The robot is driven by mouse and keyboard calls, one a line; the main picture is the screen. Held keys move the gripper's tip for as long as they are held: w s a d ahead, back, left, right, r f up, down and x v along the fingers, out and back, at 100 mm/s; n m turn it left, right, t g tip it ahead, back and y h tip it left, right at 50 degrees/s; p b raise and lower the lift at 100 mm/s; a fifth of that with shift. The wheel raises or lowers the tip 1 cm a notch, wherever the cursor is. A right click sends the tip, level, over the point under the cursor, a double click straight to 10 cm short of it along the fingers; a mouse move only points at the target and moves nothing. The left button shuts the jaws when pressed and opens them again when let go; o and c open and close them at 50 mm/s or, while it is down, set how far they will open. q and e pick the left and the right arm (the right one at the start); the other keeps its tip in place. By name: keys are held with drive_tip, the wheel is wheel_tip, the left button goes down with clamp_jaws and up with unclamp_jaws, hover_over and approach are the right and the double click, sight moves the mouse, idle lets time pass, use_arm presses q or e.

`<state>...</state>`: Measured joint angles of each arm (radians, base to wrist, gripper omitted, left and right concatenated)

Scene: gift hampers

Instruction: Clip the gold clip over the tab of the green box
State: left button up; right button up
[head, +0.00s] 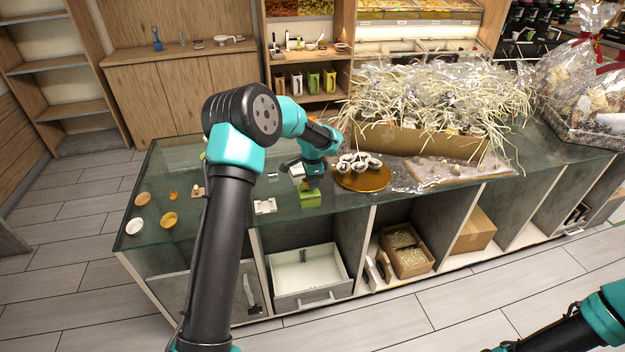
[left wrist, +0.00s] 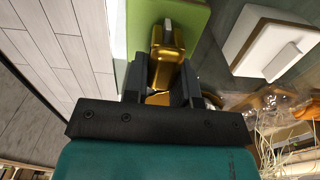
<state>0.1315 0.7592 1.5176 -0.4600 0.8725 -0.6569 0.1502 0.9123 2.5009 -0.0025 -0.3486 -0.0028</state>
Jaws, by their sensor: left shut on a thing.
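The green box (head: 310,198) stands on the glass counter top below my left gripper (head: 307,182). Its green top also shows in the left wrist view (left wrist: 138,22). In that view my left gripper (left wrist: 163,80) is shut on the gold clip (left wrist: 166,48), which lies over the green top. A small pale tab (left wrist: 168,23) shows at the clip's far end. I cannot tell whether the clip is around the tab or just beside it. In the head view the clip is too small to make out. My right gripper is out of view; only part of my right arm shows.
A white box with a wooden edge (left wrist: 268,42) is close beside the green box. A gold round board with dark-and-white pieces (head: 362,180) lies to the right. A straw-filled carton (head: 420,146) stands behind. Small dishes (head: 169,219) and a white piece (head: 265,206) lie left.

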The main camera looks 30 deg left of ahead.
use_arm(q)
drive_tip(key=shift+f, duration=0.5)
drive_tip(key=o, duration=1)
drive_tip(key=shift+r, duration=0.1)
wheel_tip(320, 180, up, 17)
drive_tip(key=shift+r, duration=0.1)
idle(0.8)
